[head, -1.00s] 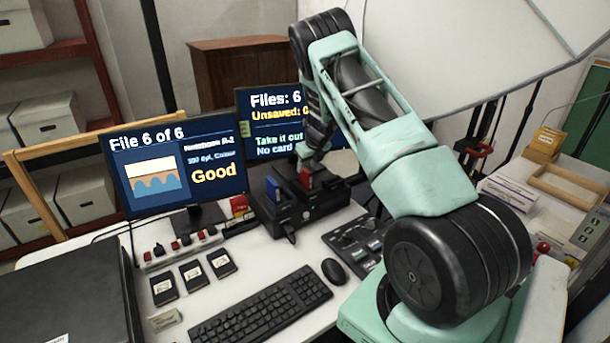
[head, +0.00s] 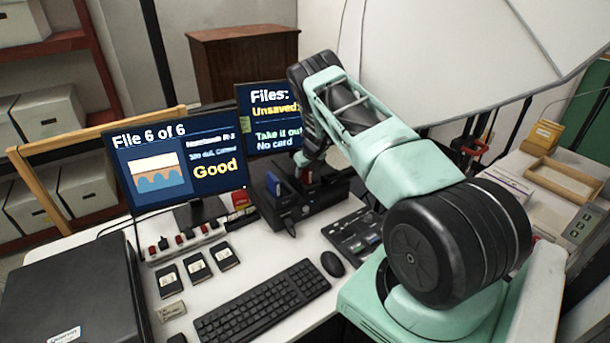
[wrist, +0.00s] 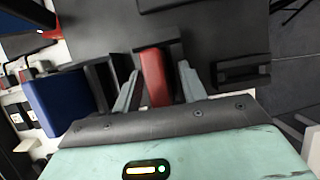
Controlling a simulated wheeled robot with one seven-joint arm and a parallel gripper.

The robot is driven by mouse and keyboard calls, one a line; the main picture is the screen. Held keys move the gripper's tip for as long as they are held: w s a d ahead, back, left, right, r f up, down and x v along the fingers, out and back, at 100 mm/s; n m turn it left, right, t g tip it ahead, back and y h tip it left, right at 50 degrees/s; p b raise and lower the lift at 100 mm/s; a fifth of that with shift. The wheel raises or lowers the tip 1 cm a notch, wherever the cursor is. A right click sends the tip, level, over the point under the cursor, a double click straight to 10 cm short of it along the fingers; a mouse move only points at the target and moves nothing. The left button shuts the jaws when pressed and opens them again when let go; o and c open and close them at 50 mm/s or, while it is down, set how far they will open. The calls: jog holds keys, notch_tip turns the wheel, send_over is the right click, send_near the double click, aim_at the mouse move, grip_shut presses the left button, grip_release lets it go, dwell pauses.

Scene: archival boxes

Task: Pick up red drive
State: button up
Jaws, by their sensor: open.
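The red drive (wrist: 154,75) stands in a slot of the black dock (head: 312,204) on the desk. In the wrist view it lies between the two fingers of my open gripper (wrist: 159,70), with a gap visible on the right side. The left finger is close to it; I cannot tell if they touch. In the head view my gripper (head: 309,168) is right over the dock and hides most of the red drive. A blue drive (head: 275,188) stands in the slot to the left; it also shows in the wrist view (wrist: 55,103).
Two monitors (head: 180,172) stand behind and left of the dock. A keyboard (head: 262,301), a mouse (head: 332,263) and several small black cards (head: 197,265) lie in front. A dark control panel (head: 355,232) is right of the dock.

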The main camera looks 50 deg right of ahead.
grip_shut()
